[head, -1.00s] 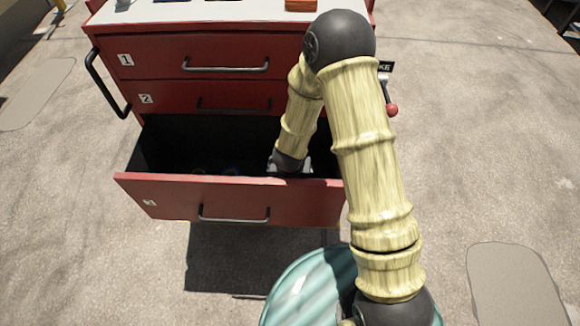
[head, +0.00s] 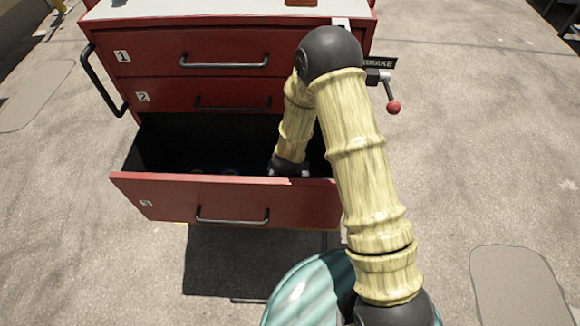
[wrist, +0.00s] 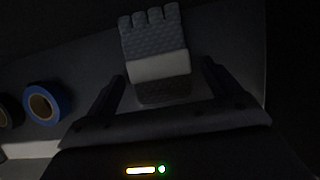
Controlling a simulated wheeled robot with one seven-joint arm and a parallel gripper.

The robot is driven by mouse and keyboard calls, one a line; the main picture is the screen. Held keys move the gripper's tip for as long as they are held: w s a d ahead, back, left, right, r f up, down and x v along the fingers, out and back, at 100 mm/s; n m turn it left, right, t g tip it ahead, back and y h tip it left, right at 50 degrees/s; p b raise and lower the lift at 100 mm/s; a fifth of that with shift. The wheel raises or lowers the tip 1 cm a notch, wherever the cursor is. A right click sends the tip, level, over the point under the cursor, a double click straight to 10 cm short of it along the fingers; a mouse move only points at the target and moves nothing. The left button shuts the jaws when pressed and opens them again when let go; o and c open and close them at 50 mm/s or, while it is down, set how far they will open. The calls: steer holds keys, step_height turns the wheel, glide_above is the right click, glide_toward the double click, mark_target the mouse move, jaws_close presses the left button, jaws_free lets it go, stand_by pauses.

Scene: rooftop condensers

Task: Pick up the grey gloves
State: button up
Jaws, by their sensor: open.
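The grey gloves (wrist: 152,40) lie on the drawer floor in the wrist view, finger ends toward the top of the picture, with a lighter band across them and a darker cuff. My gripper (wrist: 162,82) is open, with one dark finger on each side of the cuff end. I cannot tell how far above the gloves the fingers are. In the head view my arm reaches down into the open bottom drawer (head: 230,200), marked 3. The gloves and my fingers are hidden there by the drawer front and the arm.
A blue tape roll (wrist: 47,103) lies left of the gloves, with a dark roll (wrist: 10,112) beside it. The red cabinet's drawers 1 (head: 200,52) and 2 (head: 200,97) are shut. A brake lever with a red knob (head: 393,107) sticks out at the right.

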steer(key=shift+c, duration=0.2)
steer(key=c, duration=1)
steer(key=shift+c, duration=0.2)
step_height(320, 180, up, 18)
steer(key=p, duration=0.9)
steer(key=s+a+p, duration=0.2)
steer(key=a, duration=0.6)
steer(key=s+a+p, duration=0.3)
steer(key=a, duration=0.6)
steer(key=shift+s+p, duration=0.3)
steer(key=shift+s, duration=0.05)
